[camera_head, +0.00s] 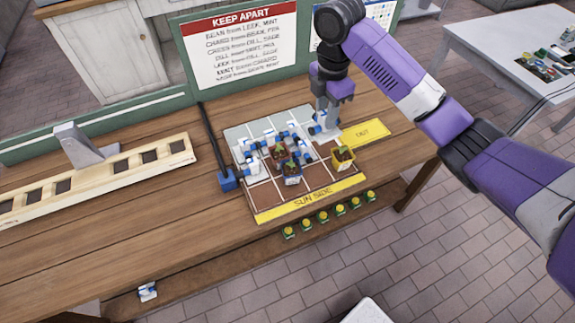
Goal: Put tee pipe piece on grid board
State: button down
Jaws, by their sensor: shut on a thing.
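The grid board (263,198) lies on the wooden workbench, with brown and grey cells, a yellow "SUN SIDE" strip at its front and a yellow "EXIT" tab at its right. Several white and blue pipe pieces (250,160) sit on its left and back cells. My gripper (327,118) points down over the board's back right corner. It is shut on a white and blue pipe piece (318,130), which looks like the tee. The fingers partly hide this piece, and I cannot tell whether it touches the board.
Another white and blue piece (148,291) lies on the lower shelf.

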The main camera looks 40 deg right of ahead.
jog(key=shift+s+a+m, duration=0.3)
jog(key=shift+s+a, duration=0.1)
jog(key=shift+a, duration=0.1)
jog(key=shift+f, duration=0.3)
notch_tip(320, 180, down, 14)
jog(key=b, duration=0.3)
send_over(316, 175)
jog(key=shift+f+p, duration=0.4)
jog(key=shift+f, duration=2.3)
jog(key=shift+f, duration=0.1)
jog(key=c, duration=1.1)
grip_release()
